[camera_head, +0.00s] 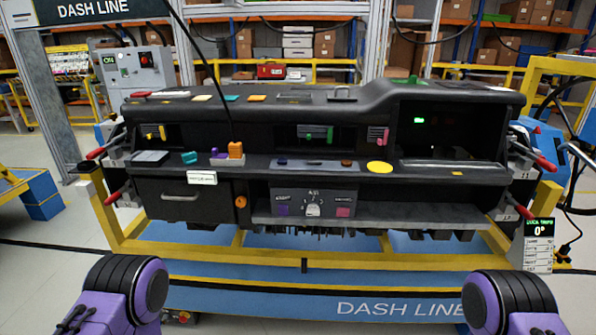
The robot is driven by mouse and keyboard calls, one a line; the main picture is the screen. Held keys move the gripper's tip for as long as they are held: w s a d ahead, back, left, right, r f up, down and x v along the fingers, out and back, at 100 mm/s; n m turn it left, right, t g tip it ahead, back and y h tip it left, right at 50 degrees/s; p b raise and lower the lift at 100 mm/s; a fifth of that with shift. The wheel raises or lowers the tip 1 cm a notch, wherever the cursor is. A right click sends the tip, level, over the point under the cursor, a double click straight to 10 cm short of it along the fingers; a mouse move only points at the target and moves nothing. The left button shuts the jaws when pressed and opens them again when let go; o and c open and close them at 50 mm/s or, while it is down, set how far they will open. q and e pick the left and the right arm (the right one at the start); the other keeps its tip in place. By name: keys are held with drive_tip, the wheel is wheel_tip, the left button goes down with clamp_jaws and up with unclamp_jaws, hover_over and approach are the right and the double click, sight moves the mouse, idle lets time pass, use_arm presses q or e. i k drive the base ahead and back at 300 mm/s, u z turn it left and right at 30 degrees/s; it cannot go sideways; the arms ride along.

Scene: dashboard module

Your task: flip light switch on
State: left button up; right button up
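The black dashboard module (385,105) sits on a yellow frame in front of me. No part carries a readable light switch label. Small coloured controls show on its face: an orange piece (235,149) beside a purple one (219,154), a teal piece (189,157), an orange round knob (240,201) and a yellow disc (379,167). A lower centre panel (313,203) has a pale dial and purple and pink buttons. I cannot tell which is the light switch. Parts of my purple and black arms show at the bottom left and right corners; neither gripper is in view.
The yellow frame (305,258) and red-handled clamps (545,163) edge the module. A drawer (182,198) is at lower left. A dark cable hangs in front of the module's left half. Space before its face is otherwise clear.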

sight(282, 209)
drive_tip(key=u, duration=0.55)
drive_tip(key=k, duration=1.25)
drive_tip(key=z, duration=0.35)
drive_tip(key=i, duration=0.8)
drive_tip(key=z, duration=0.55)
drive_tip(key=i, duration=0.8)
drive_tip(key=u, duration=0.4)
